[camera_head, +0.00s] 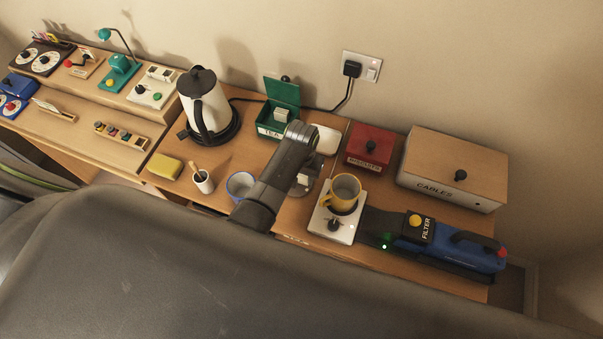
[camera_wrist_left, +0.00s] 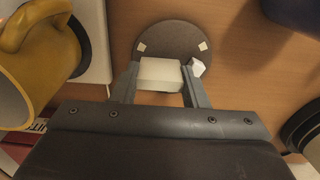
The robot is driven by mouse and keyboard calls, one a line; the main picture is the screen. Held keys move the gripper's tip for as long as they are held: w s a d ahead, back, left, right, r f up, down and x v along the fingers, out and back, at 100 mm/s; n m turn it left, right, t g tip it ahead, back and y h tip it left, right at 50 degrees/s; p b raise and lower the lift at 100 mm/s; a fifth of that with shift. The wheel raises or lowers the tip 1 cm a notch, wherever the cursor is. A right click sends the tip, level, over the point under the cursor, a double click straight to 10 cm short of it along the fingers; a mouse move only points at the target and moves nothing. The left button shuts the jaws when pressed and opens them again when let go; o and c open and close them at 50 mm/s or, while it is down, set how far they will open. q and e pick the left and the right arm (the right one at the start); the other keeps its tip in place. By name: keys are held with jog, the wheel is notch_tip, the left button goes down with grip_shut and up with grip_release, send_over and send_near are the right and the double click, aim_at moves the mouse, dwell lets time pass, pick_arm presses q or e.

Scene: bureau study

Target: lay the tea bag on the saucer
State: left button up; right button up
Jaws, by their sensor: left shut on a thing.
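My left gripper (camera_wrist_left: 160,82) is shut on the tea bag (camera_wrist_left: 160,73), a pale block between the fingertips. A small white piece (camera_wrist_left: 198,67) shows at the right finger; I cannot tell if it is part of the bag. Beyond the fingertips is a grey round disc that looks like the saucer (camera_wrist_left: 172,36), with two cream patches. The bag overlaps its near part in the wrist view; whether they touch is unclear. In the head view my forearm hides much of the left gripper (camera_head: 304,182), which is over the disc. My right gripper is not in view.
A yellow mug (camera_head: 341,192) stands on a white warmer (camera_head: 325,228) right of the gripper. The open green tea box (camera_head: 272,129), a white square item (camera_head: 325,139) and a red box (camera_head: 369,148) are behind.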

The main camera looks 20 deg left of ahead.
pick_arm(q)
jog(key=shift+f, duration=0.15)
jog(key=o, duration=0.9)
notch_tip(320, 180, up, 12)
jog(key=shift+r+b, duration=0.2)
jog(key=shift+b, duration=0.2)
